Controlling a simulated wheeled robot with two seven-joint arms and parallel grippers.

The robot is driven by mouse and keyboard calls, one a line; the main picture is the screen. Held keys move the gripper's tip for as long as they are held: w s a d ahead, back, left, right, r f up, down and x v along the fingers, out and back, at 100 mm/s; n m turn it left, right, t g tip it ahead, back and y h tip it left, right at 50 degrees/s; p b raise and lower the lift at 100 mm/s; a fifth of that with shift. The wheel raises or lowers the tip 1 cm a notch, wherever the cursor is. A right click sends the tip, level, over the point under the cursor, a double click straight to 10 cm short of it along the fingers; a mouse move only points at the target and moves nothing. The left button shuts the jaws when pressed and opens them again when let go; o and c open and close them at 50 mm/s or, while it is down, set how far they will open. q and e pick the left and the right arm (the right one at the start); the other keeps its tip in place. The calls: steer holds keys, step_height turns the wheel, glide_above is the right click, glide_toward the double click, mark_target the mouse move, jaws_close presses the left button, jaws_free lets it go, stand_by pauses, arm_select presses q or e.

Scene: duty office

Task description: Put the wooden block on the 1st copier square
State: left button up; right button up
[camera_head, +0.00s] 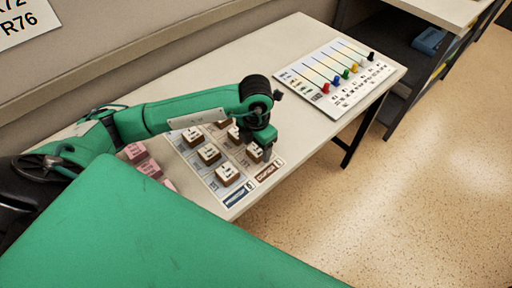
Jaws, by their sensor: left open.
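A printed board (205,178) lies on the light table, with several brown wooden blocks topped by white labels in rows. Blocks stand at its left (193,137), middle (209,155) and front (227,174). Another block (255,153) is at the right, partly hidden by my left gripper (262,146). That gripper points down, open, over or beside this block; I cannot tell whether it touches. The print is too small to tell which square is the 1st copier one. My right gripper is out of view.
Pink blocks (135,152) lie left of the board, by my left arm. A white chart (340,80) with several coloured pegs lies at the table's right end. Bare table (262,70) is behind my arm. A dark shelf unit (400,60) stands at the right.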

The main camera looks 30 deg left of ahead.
mark_target(256, 150)
arm_select(q)
step_height(256, 150, up, 11)
steer(key=b, duration=0.1)
steer(key=shift+f, duration=0.15)
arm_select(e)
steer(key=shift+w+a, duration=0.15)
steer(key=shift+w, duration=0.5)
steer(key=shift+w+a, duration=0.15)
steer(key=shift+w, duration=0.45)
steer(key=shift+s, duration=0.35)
